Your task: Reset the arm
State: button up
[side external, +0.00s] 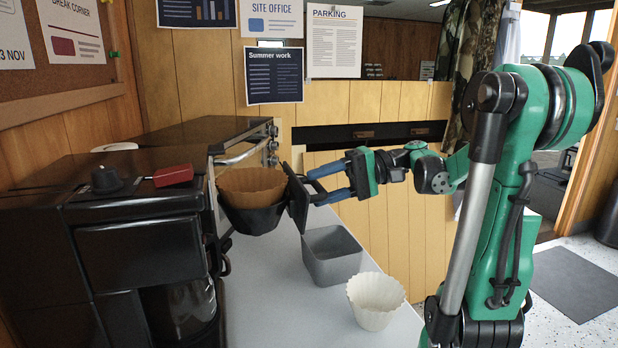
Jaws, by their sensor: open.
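My gripper (315,187) points left, with its two blue fingers apart. Its fingertips are right at the black front plate (297,199) of the filter basket; I cannot tell whether they touch it. The black basket (256,219) sticks out at the right of the black coffee maker (140,246). A brown paper filter (251,184) sits in the basket, its rim standing above it. Nothing shows between my fingers.
A grey square bin (331,256) and white fluted paper filters (376,300) stand on the pale counter (285,318). A red-handled thing (173,175) lies on the coffee maker's top near a black knob (106,179). A glass carafe (180,312) sits below. A stove (205,132) stands behind.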

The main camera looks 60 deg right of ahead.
jog(key=shift+x, duration=0.8)
notch_tip(320, 180, up, 8)
jog(key=s+d, duration=0.2)
jog(key=f, duration=0.2)
jog(key=w+a+f, duration=0.1)
jog(key=f, duration=0.5)
jog(key=shift+w+a, duration=0.5)
